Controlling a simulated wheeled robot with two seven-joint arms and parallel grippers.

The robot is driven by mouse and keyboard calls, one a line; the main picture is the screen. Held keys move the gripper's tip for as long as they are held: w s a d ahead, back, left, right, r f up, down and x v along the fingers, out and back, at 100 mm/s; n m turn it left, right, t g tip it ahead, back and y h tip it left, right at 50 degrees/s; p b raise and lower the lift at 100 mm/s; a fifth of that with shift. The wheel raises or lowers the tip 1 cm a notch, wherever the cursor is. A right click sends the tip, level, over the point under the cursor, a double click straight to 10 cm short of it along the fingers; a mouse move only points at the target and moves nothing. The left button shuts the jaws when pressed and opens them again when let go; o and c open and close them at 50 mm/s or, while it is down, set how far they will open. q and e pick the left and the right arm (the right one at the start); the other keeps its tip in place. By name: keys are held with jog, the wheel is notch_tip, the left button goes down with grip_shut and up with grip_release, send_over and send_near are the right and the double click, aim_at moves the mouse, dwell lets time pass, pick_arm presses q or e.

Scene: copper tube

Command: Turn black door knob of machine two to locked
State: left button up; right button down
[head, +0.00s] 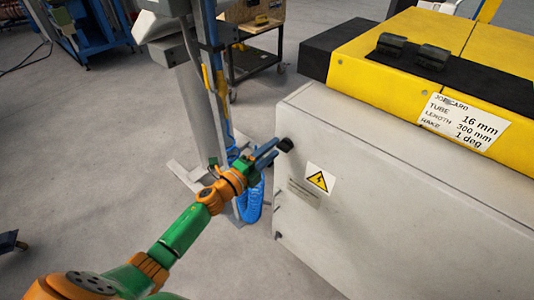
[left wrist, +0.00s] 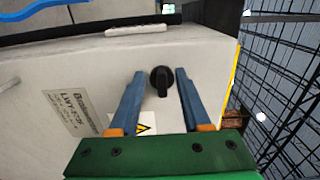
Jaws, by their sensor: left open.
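The black door knob (head: 285,144) sits near the upper left corner of the grey machine cabinet (head: 390,215). In the left wrist view the knob (left wrist: 162,80) is a round black dial with a raised grip bar, standing roughly upright. My left gripper (head: 270,152) is open, its two blue fingers reaching toward the knob. In the left wrist view the fingertips (left wrist: 160,73) lie on either side of the knob, with a gap on each side. How far the tips are from the panel is hard to tell. My right gripper is not in view.
A yellow warning label (head: 320,180) is on the cabinet right of the knob. A yellow cover (head: 390,80) with a job card (head: 465,120) tops the machine. Open floor lies at lower left.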

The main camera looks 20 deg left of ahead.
pick_arm(q)
jog(key=v, duration=0.5)
jog(key=shift+s+a, duration=0.1)
jog(key=shift+s, duration=0.25)
